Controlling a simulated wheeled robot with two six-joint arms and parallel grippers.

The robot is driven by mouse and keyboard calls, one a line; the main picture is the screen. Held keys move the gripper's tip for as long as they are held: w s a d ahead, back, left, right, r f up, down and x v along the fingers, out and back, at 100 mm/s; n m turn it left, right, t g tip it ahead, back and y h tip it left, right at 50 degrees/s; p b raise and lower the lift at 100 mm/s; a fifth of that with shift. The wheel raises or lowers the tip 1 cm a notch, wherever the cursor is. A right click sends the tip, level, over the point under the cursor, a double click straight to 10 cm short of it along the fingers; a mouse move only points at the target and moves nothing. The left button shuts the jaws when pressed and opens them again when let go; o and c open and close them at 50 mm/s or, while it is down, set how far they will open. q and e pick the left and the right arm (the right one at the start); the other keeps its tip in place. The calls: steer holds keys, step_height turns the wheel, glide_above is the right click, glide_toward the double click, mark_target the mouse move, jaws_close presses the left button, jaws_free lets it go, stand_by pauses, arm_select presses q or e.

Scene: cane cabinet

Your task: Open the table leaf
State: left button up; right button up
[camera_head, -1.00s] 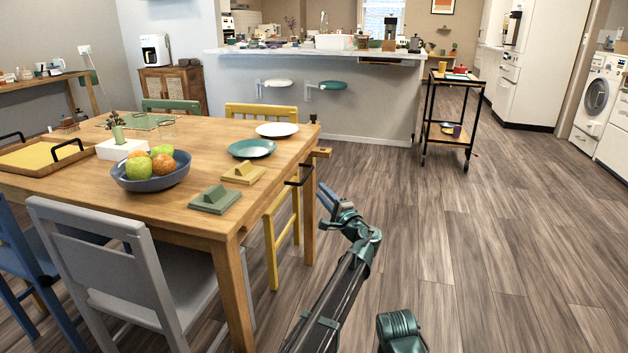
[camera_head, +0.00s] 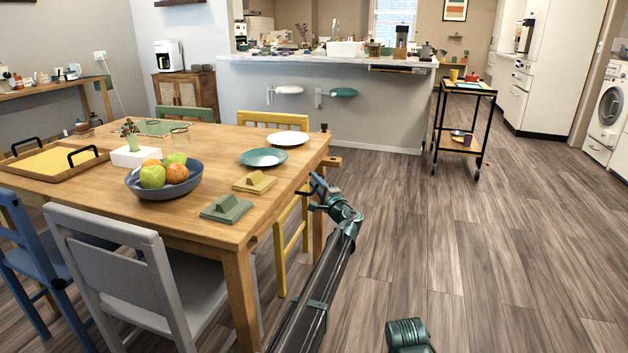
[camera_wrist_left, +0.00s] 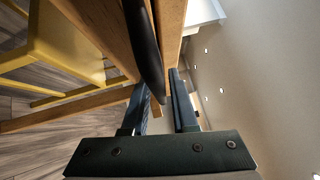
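The wooden table (camera_head: 205,209) stands at left, its right end facing my left arm. A dark bar handle is on that end; in the left wrist view the handle (camera_wrist_left: 146,45) runs down toward the space between my fingers. My left gripper (camera_head: 314,187) is at this end of the table, level with the edge. In the left wrist view its two fingers (camera_wrist_left: 160,105) are apart, with the handle's lower end between or just before them; contact cannot be told. In the head view the gripper mostly hides the handle. My right gripper is not in view.
A fruit bowl (camera_head: 164,180), a green plate (camera_head: 263,157), a white plate (camera_head: 288,138) and a tray (camera_head: 52,162) are on the table. A yellow chair (camera_head: 291,240) stands beside the table's right end. The floor to the right is clear up to a black trolley (camera_head: 437,126).

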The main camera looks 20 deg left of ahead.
arm_select(q)
steer(key=shift+w+a+r, duration=0.1)
steer(key=shift+w+a, duration=0.3)
jaws_close()
stand_by(1.3)
